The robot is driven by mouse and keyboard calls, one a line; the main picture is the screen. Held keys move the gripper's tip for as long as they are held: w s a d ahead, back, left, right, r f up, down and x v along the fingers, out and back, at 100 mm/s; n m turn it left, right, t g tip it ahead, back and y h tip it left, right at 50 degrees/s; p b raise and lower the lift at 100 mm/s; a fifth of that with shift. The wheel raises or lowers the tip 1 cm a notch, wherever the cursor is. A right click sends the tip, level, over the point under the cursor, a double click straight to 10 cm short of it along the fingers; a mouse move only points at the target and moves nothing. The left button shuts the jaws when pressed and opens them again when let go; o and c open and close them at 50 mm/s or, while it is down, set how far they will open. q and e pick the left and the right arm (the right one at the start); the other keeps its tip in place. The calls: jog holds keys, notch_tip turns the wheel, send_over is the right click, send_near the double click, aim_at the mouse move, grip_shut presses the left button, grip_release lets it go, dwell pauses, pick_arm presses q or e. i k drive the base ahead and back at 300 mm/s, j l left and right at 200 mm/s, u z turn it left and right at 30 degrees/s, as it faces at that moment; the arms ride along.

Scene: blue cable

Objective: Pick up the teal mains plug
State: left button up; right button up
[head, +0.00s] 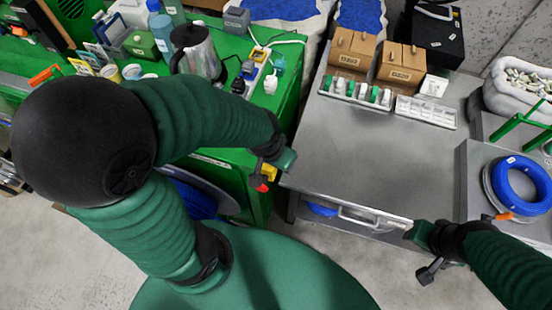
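A teal mains plug (279,65) is in the head view, near the right edge of the green workbench, at the right side of a power strip (259,68). My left gripper (287,160) is well below it in the picture, over the gap between the green bench and the grey metal table, clear of the plug. My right gripper (418,234) is at the front edge of the grey table, far from the plug. Both grippers are small and seen from above, so I cannot tell whether their fingers are open or shut. I see nothing held in either.
A white plug (270,85) and dark plugs (238,86) crowd the strip, with a white cable behind. A metal kettle (197,52) stands left of them. The grey table (340,150) has a clear middle; cardboard boxes (352,50) stand at its back. A blue cable coil (515,187) lies right.

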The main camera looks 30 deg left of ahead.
aim_at(279, 64)
jog(key=u, duration=1.25)
